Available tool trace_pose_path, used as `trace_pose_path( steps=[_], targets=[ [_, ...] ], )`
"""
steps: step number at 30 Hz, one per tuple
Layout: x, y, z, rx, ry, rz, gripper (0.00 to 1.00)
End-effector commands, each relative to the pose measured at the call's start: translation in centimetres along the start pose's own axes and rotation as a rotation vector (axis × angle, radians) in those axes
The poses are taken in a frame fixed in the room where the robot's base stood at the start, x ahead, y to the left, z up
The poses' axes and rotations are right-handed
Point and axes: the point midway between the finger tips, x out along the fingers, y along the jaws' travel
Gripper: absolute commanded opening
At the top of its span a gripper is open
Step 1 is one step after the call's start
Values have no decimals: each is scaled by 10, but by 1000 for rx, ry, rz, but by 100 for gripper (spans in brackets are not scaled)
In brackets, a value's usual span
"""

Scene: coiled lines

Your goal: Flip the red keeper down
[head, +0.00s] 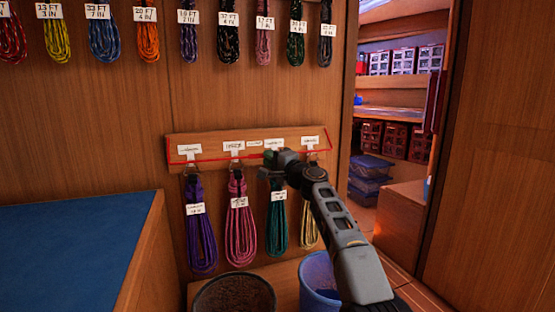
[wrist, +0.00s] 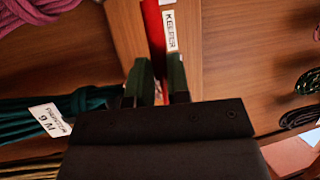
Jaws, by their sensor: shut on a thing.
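The red keeper (head: 210,160) is a thin red bar running along the wooden hook board (head: 220,141), with short ends rising at the board's left and right. In the wrist view the keeper (wrist: 153,30) enters between the fingers beside a white label reading KEEPER. My gripper (head: 272,164) is at the board's right half, above the teal coil (head: 277,222). In the wrist view my gripper (wrist: 158,82) is shut on the red bar. The gripper hides that part of the bar in the head view.
Purple (head: 200,235), magenta (head: 240,225) and yellow (head: 309,228) coils hang under the board. Two bins (head: 235,291) (head: 318,275) stand below. More coils hang along the top. A blue-topped counter (head: 70,240) is at left, and a doorway opens at right.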

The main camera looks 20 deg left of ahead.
Motion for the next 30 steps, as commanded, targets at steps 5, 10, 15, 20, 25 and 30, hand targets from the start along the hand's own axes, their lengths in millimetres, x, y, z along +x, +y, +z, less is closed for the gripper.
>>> trace_pose_path(
  steps=[5, 10, 15, 20, 25, 30],
  targets=[
    [7, 20, 2, 7, -3, 13, 0],
    [8, 20, 5, 6, -8, 10, 0],
    [9, 20, 6, 5, -10, 11, 0],
    [9, 20, 6, 5, -11, 11, 21],
    [8, 20, 5, 6, -11, 11, 38],
    [8, 20, 4, 6, -10, 11, 42]
  ],
)
